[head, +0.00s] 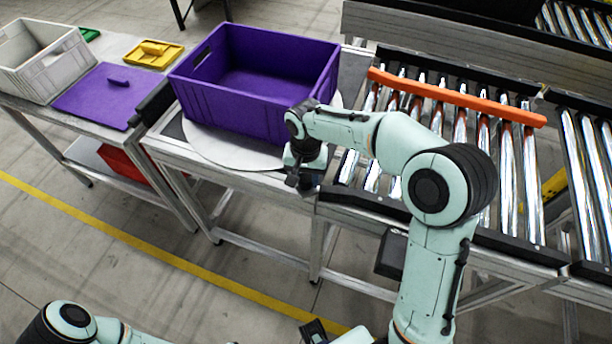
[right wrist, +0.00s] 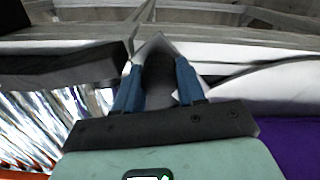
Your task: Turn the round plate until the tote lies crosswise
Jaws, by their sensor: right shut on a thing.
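The purple tote (head: 240,112) is open and empty, and sits upright on the white round plate (head: 225,150). Its long sides run left to right in the head view, roughly parallel to the orange bar. My right gripper (head: 303,183) is at the near right edge of the plate, beside the tote. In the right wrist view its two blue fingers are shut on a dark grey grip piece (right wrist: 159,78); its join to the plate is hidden. The white plate edge (right wrist: 265,85) and the purple tote (right wrist: 290,140) show at the right there. My left arm enters bottom left; its jaws are not clearly visible.
A roller conveyor (head: 467,150) with an orange bar (head: 455,95) across it adjoins the plate's table on the right. The left table holds a grey bin (head: 45,65), a purple lid (head: 95,97) and a yellow tray (head: 152,54). A red bin (head: 125,163) stands below.

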